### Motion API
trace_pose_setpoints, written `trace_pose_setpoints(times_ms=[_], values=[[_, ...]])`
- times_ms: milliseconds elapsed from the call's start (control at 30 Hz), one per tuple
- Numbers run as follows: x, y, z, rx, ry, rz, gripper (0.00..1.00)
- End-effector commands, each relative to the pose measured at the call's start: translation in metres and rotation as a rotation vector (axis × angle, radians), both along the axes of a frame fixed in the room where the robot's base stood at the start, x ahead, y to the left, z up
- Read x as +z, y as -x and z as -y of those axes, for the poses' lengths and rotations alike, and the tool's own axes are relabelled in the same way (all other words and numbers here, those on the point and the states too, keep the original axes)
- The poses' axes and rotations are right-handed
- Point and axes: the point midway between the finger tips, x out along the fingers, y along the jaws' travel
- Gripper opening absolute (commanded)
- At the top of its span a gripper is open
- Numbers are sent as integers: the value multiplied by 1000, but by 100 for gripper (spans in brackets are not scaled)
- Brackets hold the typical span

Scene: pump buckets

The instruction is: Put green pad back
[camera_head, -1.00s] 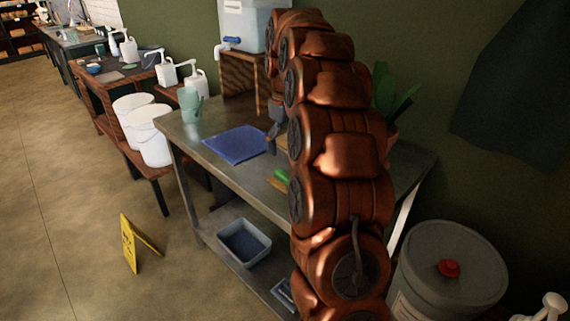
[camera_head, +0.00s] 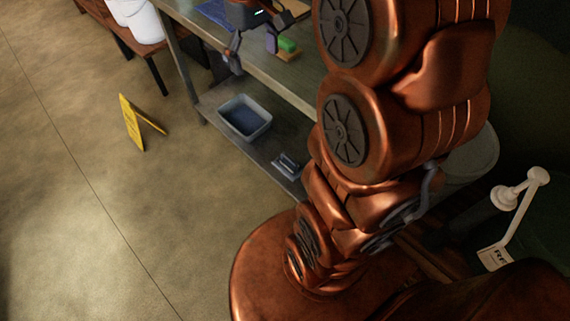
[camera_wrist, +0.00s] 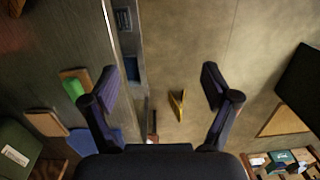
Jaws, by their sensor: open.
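A small green pad (camera_head: 288,45) lies near the front edge of the metal table (camera_head: 235,50), on or against a brown block. In the wrist view the green pad (camera_wrist: 73,88) is left of my left-hand finger, on a tan block (camera_wrist: 80,75). My gripper (camera_head: 252,50) is open, with its fingers spread and pointing down near the table's front edge. In the wrist view nothing is between the fingers of my gripper (camera_wrist: 160,75). In the head view the green pad is just right of the gripper, apart from it.
A blue mat (camera_head: 215,12) lies on the tabletop, partly cut off. A grey bin (camera_head: 245,118) and a small grey tray (camera_head: 290,165) are on the lower shelf. A yellow floor sign (camera_head: 137,122) stands on open floor. White buckets (camera_head: 137,20) are at the upper left.

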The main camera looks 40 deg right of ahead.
Motion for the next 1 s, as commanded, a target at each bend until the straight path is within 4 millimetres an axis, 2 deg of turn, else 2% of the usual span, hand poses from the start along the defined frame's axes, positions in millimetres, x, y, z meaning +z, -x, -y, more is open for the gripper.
trace_pose_setpoints(times_ms=[100,300,700,833,1000], values=[[-6,31,-22,-6,4,-13,87],[-20,84,-51,-32,9,-39,87],[-60,187,-83,-102,32,-82,87],[-70,206,-86,-119,37,-91,87],[-74,216,-88,-130,39,-93,87]])
